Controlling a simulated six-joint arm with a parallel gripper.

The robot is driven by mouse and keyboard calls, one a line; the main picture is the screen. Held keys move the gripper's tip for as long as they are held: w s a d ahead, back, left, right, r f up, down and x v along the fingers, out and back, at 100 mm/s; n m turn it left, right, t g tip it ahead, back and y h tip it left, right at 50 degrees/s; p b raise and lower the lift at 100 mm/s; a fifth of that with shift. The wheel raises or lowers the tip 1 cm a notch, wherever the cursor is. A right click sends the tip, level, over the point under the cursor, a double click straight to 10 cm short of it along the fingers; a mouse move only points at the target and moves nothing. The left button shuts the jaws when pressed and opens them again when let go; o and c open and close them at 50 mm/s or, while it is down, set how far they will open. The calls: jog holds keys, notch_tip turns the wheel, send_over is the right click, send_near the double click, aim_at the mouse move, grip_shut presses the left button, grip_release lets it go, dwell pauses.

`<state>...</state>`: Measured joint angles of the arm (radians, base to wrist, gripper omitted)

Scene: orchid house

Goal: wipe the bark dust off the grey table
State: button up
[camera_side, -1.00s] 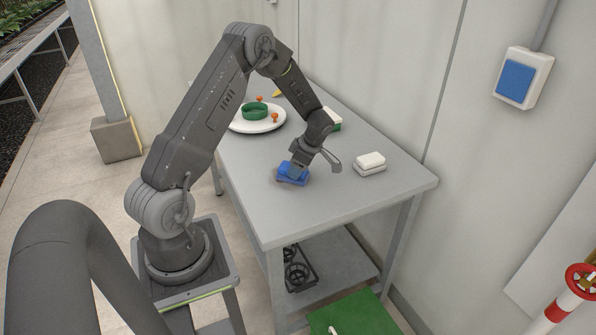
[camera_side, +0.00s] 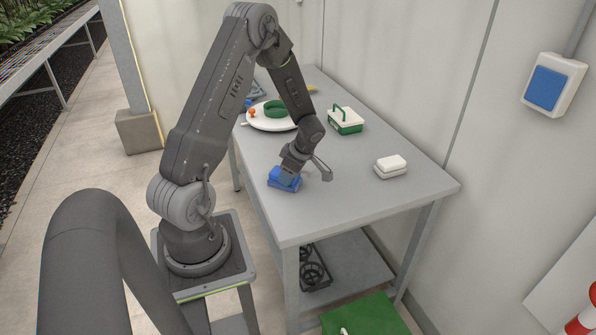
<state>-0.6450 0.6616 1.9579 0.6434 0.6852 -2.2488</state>
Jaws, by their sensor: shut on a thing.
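The grey table (camera_side: 345,205) stands against the wall. My gripper (camera_side: 288,172) is shut on a blue wiping block (camera_side: 284,184) and points down at the table's left part. The block lies low, at or just over the tabletop near the left edge; I cannot tell full contact. I make out no bark dust on the bare surface now; any under the block or behind my arm is hidden.
A white plate (camera_side: 270,124) with a green ring (camera_side: 275,109) stands at the back left, partly behind my arm. A green-and-white box with a handle (camera_side: 346,126) stands at the back. White blocks (camera_side: 391,162) lie at the right. The table's front part is clear.

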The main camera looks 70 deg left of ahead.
aim_at(278, 166)
jog(key=shift+s, duration=0.9)
jog(key=shift+a, duration=1.05)
jog(key=shift+w, duration=5.3)
jog(key=shift+a, duration=1.05)
jog(key=shift+s, duration=5.2)
jog(key=shift+s+r, duration=0.15)
jog(key=shift+r, duration=3.85)
